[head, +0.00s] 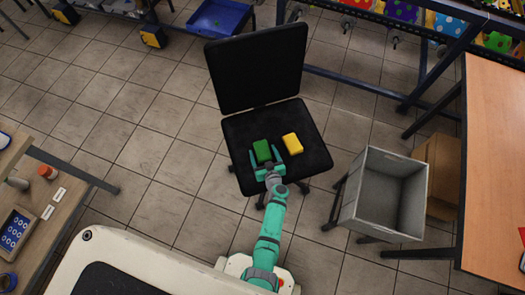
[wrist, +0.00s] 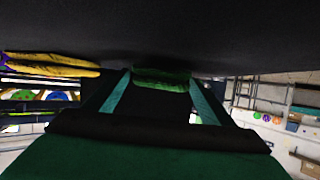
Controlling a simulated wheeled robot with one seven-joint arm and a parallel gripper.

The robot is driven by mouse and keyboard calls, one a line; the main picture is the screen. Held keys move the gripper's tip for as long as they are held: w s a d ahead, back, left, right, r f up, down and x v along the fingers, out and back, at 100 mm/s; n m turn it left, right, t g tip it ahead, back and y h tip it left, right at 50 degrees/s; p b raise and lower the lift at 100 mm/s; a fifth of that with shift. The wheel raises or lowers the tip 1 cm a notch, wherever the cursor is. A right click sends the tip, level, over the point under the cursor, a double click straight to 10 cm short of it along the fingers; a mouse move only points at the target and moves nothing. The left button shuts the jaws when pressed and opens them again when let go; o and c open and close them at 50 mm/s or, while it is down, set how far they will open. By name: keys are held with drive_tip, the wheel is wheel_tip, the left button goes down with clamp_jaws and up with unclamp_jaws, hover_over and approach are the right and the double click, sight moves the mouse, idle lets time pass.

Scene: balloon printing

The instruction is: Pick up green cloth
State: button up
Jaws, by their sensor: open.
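The green cloth (head: 262,150) lies on the black seat of an office chair (head: 312,152), left of a yellow cloth (head: 292,144). My gripper (head: 266,158) is open at the seat, its two fingers on either side of the green cloth. In the wrist view, the green cloth (wrist: 162,77) sits between the fingertips of my gripper (wrist: 160,88), against the dark seat surface. Whether the fingers touch the cloth I cannot tell. The yellow cloth also shows in the wrist view (wrist: 50,66), off to the left.
A grey crate (head: 385,195) stands right of the chair, beside a cardboard box (head: 437,170). An orange-brown table (head: 495,150) is at the right, a work table (head: 30,205) at the left. A blue bin (head: 220,17) is behind. The tiled floor left of the chair is clear.

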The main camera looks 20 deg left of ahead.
sight(263, 153)
drive_tip(key=c, duration=1.1)
drive_tip(key=shift+c, duration=0.2)
drive_tip(key=shift+r, duration=0.1)
drive_tip(key=shift+r, duration=0.45)
wheel_tip(263, 153, up, 2)
drive_tip(key=shift+r, duration=0.1)
drive_tip(key=s+r, duration=0.9)
drive_tip(key=s, duration=0.5)
drive_tip(key=shift+d+r, duration=0.4)
drive_tip(key=shift+d, duration=0.05)
